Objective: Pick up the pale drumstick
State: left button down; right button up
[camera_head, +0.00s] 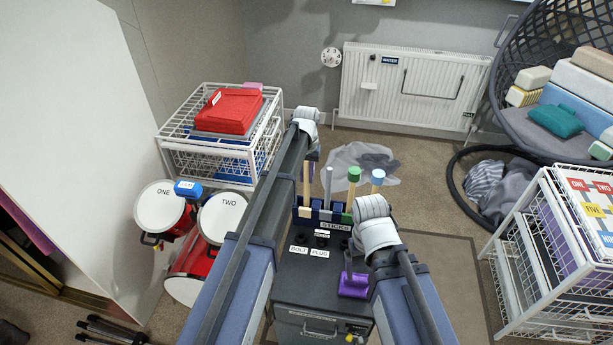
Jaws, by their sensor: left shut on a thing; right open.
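The pale drumstick (306,186) stands upright at the left end of a dark rack labelled STICKS (335,226). Its lower end is at the rack, and I cannot tell whether it is still seated. My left gripper (309,154) is above the rack, shut on the top of the pale drumstick; its fingers are mostly hidden by the wrist. My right gripper (354,246) is open and low over the cabinet top, at the rack's right front. Its fingers are largely hidden by its white wrist.
The rack also holds a grey stick (328,186), a green-tipped stick (352,188) and a blue-tipped stick (376,180). A purple piece (353,286) sits on the dark cabinet (310,281). Drums (160,207) and wire racks (172,160) stand around; grey cloth (360,163) lies behind.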

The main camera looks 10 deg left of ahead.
pick_arm(q)
notch_tip(320, 180, up, 16)
jog(key=p, duration=1.5)
